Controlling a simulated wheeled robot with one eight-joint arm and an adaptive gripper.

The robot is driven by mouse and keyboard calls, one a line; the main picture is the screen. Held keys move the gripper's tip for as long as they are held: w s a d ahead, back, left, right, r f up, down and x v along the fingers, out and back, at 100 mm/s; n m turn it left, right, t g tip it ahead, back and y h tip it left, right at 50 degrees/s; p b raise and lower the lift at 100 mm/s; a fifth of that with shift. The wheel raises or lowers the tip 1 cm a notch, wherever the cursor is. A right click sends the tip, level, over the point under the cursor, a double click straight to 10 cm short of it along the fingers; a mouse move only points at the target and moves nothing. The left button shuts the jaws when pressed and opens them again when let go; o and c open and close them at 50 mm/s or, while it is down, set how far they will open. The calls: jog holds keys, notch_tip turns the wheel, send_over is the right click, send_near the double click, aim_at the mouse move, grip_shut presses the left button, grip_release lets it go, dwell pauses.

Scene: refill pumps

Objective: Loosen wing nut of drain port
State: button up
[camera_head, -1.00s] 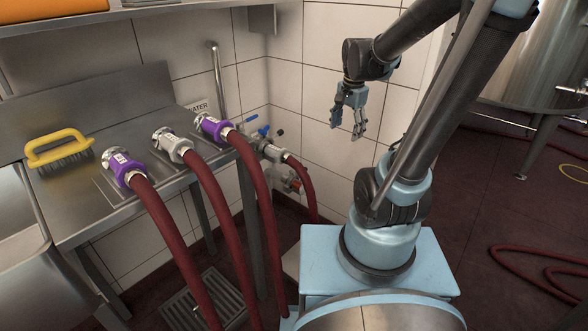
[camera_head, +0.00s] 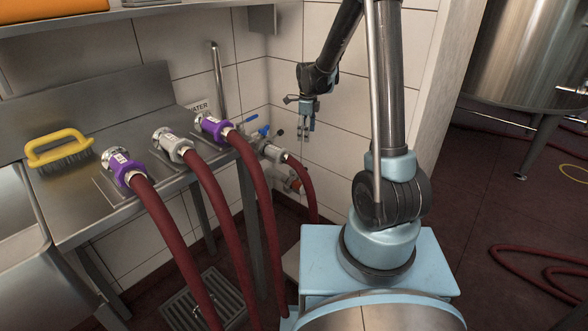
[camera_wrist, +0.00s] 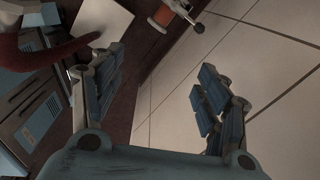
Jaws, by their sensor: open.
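My gripper (camera_head: 306,126) is open and empty in front of the tiled wall, pointing down. Its spread fingers (camera_wrist: 164,95) show in the wrist view with floor and wall tiles between them. The pipe fittings (camera_head: 272,150) with a blue lever are on the wall to the left of and below my gripper, with a red hose attached. Lower down, a port with an orange-red part (camera_head: 295,184) sits near the hose; it also shows at the top of the wrist view (camera_wrist: 162,17). I cannot make out a wing nut on it. My gripper touches nothing.
Three dark red hoses with purple or grey couplings (camera_head: 174,146) hang from the steel counter (camera_head: 85,195), left of the fittings. A yellow brush (camera_head: 58,150) lies on it. A steel tank (camera_head: 525,60) stands at the right.

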aim_at(293, 168)
jog(key=shift+w+a+f+m, duration=0.7)
jog(key=shift+a+f, duration=0.25)
jog(key=shift+f, duration=2.55)
jog(key=shift+w+a+f+m, duration=0.7)
jog(key=shift+a+f, duration=0.2)
jog(key=shift+f, duration=2.6)
jog(key=shift+w+a+f+m, duration=0.65)
jog(key=shift+a+f, duration=0.3)
jog(key=shift+f, duration=2.55)
jog(key=c, duration=1.1)
jog(key=shift+o, duration=0.2)
jog(key=shift+d, duration=0.2)
jog(key=shift+a, duration=0.2)
